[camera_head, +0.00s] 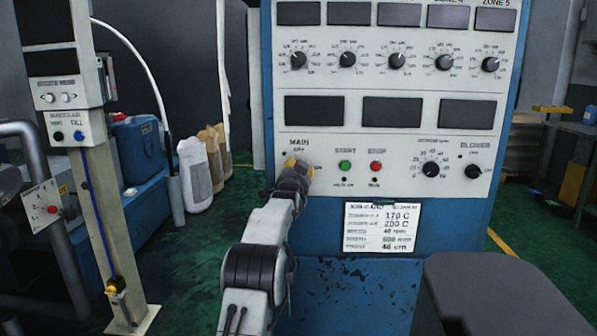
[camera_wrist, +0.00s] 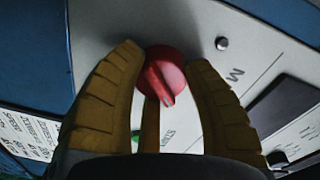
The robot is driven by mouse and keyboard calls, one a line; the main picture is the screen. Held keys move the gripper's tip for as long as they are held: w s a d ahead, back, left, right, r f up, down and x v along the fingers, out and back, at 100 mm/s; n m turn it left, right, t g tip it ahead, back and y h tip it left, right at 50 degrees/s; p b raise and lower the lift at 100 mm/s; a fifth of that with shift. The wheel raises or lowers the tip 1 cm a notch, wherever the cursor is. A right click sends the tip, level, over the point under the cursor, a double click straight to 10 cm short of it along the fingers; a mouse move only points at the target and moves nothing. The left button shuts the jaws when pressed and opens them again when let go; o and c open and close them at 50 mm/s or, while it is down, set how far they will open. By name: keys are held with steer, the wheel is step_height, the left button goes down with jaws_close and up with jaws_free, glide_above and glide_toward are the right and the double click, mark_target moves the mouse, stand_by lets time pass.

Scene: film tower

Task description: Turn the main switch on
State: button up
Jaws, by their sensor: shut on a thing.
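The main switch is a red rotary knob (camera_wrist: 166,76) on the light grey control panel (camera_head: 400,80). The knob's raised grip points down and slightly right in that view. In the head view my gripper (camera_head: 298,166) is at the panel just under the MAIN label (camera_head: 299,142) and hides the knob. The exact mark the knob points to cannot be read.
A green start button (camera_head: 344,166) and red stop button (camera_head: 376,167) lie right of my gripper. Several black dials and dark displays are above. A settings card (camera_head: 382,228) hangs below. A post (camera_head: 104,220) and sacks (camera_head: 196,175) stand left.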

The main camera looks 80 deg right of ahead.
steer(key=m, duration=0.2)
steer(key=shift+w+f+m, duration=0.1)
steer(key=shift+w+m, duration=0.2)
steer(key=shift+m, duration=0.1)
steer(key=o, duration=0.9)
steer(key=shift+w, duration=0.2)
steer(key=o, duration=0.3)
steer(key=shift+s, duration=0.15)
steer(key=shift+s, duration=0.1)
steer(key=shift+a, duration=0.15)
